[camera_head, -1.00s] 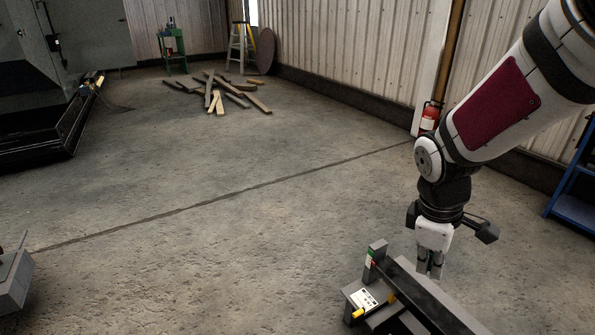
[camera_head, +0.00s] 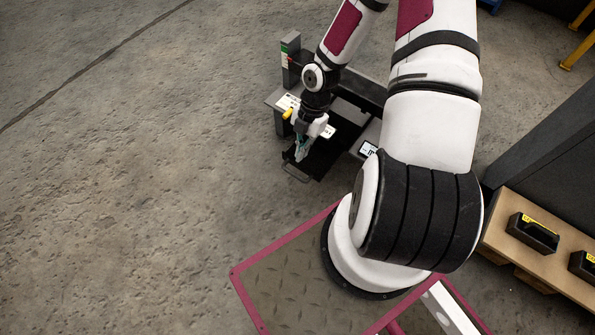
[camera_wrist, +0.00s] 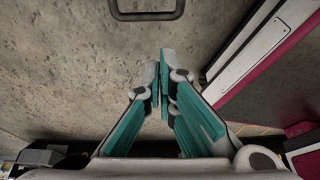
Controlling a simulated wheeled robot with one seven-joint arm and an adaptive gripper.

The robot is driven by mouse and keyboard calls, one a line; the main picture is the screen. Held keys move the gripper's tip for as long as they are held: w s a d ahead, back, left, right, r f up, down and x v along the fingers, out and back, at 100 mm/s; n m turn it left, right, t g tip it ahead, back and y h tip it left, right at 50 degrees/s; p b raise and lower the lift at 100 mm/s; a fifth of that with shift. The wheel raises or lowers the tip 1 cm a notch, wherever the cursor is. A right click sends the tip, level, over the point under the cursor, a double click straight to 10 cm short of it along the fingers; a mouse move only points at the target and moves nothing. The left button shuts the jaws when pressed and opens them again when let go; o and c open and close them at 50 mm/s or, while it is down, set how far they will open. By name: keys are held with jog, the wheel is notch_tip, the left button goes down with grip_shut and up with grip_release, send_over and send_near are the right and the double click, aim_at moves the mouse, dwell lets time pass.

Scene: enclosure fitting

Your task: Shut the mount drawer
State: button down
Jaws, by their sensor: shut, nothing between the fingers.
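The mount drawer (camera_head: 326,161) is a black tray pulled out from the grey bench-like fixture (camera_head: 352,92). Its dark loop handle (camera_head: 294,174) is at the front edge, toward the lower left. In the wrist view the handle (camera_wrist: 147,14) shows at the top edge, beyond my fingertips, with concrete floor between. My gripper (camera_head: 299,156) points down and overlaps the drawer's front left part in the head view; its height there is unclear. In the wrist view its teal fingers (camera_wrist: 165,70) are together and empty. My arm hides part of the fixture.
The fixture carries a label plate with a yellow knob (camera_head: 287,113), a post with green and red marks (camera_head: 290,60) and a small screen (camera_head: 368,148). A wooden shelf (camera_head: 520,262) with black boxes stands at the right. Floor on the left is clear.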

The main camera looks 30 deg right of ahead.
aim_at(298, 176)
jog(key=shift+w+d+f+b, duration=0.1)
jog(key=shift+f+b, duration=3)
jog(key=shift+f, duration=2)
jog(key=w+d, duration=0.1)
jog(key=d, duration=0.3)
jog(key=w+d+p, duration=0.1)
jog(key=w+d, duration=0.1)
jog(key=d, duration=0.2)
jog(key=w+d+p, duration=0.1)
jog(key=d, duration=0.3)
jog(key=shift+w+d, duration=0.3)
